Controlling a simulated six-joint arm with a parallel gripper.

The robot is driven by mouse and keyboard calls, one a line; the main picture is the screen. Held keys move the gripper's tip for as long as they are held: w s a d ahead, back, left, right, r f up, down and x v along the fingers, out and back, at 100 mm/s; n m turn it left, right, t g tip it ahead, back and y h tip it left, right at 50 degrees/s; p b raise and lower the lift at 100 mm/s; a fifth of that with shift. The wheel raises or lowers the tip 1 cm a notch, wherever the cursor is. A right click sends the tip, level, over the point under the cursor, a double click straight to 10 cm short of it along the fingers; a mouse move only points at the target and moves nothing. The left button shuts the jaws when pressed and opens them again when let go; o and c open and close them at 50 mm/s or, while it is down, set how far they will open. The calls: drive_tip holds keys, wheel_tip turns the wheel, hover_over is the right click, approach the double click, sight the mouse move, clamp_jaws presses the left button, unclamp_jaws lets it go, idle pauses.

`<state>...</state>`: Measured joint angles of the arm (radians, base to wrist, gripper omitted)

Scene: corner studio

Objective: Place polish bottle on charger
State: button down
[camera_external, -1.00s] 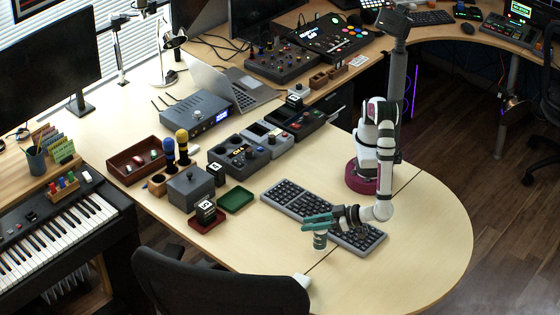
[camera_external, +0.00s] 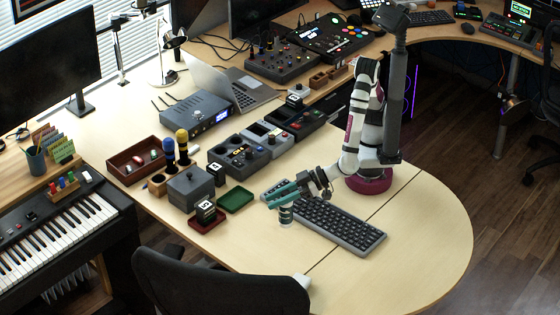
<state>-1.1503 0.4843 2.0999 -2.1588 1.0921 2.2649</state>
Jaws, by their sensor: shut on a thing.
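My gripper (camera_external: 281,197), with teal fingers, is shut on a small banded cylinder, which I take as the polish bottle (camera_external: 286,214). The bottle hangs roughly upright below the fingers, at the left front side of the long dark keyboard (camera_external: 340,225). Its upper part is hidden by the fingers. It appears to be above the desk, but I cannot tell the height. I cannot tell for certain which thing is the charger; several dark devices stand left of and behind my gripper.
A green tray (camera_external: 237,201) and a red tray (camera_external: 193,222) with a black labelled block (camera_external: 206,211) lie to the left. A grey lidded box (camera_external: 190,190), control boxes (camera_external: 238,157) and a wooden tray (camera_external: 128,172) stand beyond. The desk front (camera_external: 265,245) is clear.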

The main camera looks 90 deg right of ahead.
drive_tip(key=s+a+f+n+y, duration=0.2)
drive_tip(key=a+f, duration=0.7)
drive_tip(key=a, duration=0.5)
drive_tip(key=shift+s+a+f+n+g+y, duration=0.3)
drive_tip(key=shift+s+a+f+g+y, duration=0.15)
drive_tip(key=shift+s, duration=0.3)
drive_tip(key=shift+d, duration=0.1)
drive_tip(key=c, duration=0.6)
unclamp_jaws()
drive_tip(key=shift+f, duration=0.1)
